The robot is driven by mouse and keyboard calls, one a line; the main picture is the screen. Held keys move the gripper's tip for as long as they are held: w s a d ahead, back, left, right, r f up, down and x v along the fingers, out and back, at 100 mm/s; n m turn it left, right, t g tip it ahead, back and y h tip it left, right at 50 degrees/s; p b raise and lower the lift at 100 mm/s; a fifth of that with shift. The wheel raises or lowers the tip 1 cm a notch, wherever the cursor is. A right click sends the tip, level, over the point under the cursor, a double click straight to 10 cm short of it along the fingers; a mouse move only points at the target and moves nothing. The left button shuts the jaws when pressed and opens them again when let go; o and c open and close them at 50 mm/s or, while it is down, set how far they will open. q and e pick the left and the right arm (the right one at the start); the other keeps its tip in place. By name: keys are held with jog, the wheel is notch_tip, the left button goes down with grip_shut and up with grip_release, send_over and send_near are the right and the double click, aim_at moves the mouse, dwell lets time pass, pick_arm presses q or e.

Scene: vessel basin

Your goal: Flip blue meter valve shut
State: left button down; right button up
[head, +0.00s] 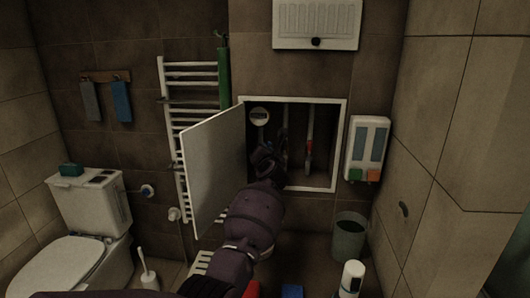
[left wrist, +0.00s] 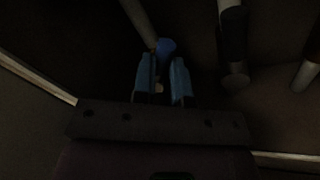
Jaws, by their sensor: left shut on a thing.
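The open wall cabinet (head: 341,140) holds a round white meter (head: 259,116) and vertical pipes. My left gripper (head: 268,158) reaches inside it, low and left of the middle, and hides what is directly behind it. In the left wrist view a blue valve part (left wrist: 166,46) shows at the fingertips of my left gripper (left wrist: 164,65), by the end of a pipe (left wrist: 139,22). The fingers are shut on the blue valve's handle, mostly hidden between them; its exact angle is too dark to tell. My right gripper is not in view.
The cabinet door (head: 214,165) stands open left of my arm. A pipe with a red part (head: 309,146) stands right of the gripper. A towel radiator (head: 181,130), a dispenser (head: 367,150) and a bin (head: 349,238) are nearby.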

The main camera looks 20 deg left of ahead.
pick_arm(q)
jog(key=shift+f+m, duration=0.1)
jog(key=shift+m, duration=0.2)
jog(key=m, duration=0.1)
jog(key=f+m+p, duration=0.1)
jog(key=m, duration=0.1)
jog(key=m+t, duration=0.1)
jog(key=shift+w+d+f+m, duration=0.1)
jog(key=shift+d+f+m, duration=0.05)
jog(key=shift+d+m, duration=0.2)
jog(key=m, duration=0.2)
jog(key=f+m+t, duration=0.1)
jog(key=m, duration=0.1)
jog(key=m+p, duration=0.1)
jog(key=m, duration=0.1)
jog(key=shift+f+t+h, duration=0.25)
jog(key=shift+t+h, duration=0.05)
jog(key=shift+m, duration=0.35)
jog(key=c, duration=1.2)
grip_release()
jog(key=shift+o, duration=0.2)
jog(key=shift+d+r, duration=0.1)
